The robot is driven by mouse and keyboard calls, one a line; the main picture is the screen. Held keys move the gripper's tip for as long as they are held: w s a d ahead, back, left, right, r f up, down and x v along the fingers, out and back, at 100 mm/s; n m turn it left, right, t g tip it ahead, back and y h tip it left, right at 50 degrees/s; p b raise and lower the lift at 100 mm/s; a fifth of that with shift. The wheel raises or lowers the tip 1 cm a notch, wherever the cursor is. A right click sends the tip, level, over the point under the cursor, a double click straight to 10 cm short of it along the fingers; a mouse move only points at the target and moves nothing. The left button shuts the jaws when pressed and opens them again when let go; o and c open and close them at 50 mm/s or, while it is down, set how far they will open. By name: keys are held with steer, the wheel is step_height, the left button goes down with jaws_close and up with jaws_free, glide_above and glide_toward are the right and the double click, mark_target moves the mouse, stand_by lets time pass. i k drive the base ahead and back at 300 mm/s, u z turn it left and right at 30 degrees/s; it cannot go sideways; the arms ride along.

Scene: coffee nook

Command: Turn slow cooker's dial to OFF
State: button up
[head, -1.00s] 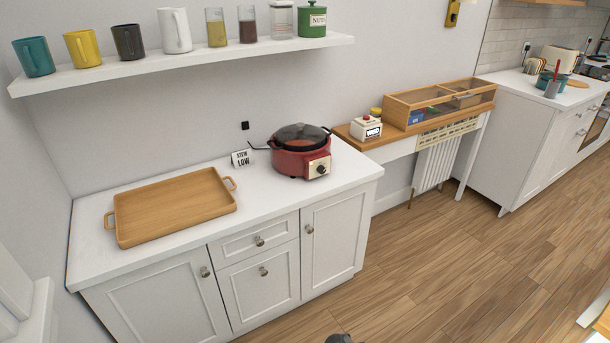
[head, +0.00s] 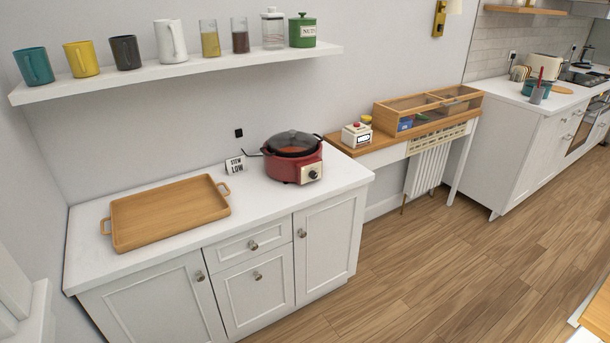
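The red slow cooker (head: 284,167) stands upright near the right end of the white counter, with a dark lid (head: 293,142) on it. Its dial (head: 314,174) is a dark knob on a pale panel at the front right. The dial's setting is too small to read. A small sign (head: 236,165) reading "STEW LOW" stands on the counter just left of the cooker. My gripper is not in view.
A wooden tray (head: 168,212) lies on the counter (head: 95,257) at left. A shelf (head: 180,70) with mugs and jars hangs above. A wooden side table (head: 377,147) carries a white box (head: 356,135) and a glass-topped case (head: 430,108). The floor (head: 440,260) at right is clear.

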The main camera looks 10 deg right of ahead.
mark_target(314, 175)
steer(key=i, duration=0.9)
steer(key=u, duration=1)
steer(key=k, duration=0.3)
steer(key=u, duration=0.15)
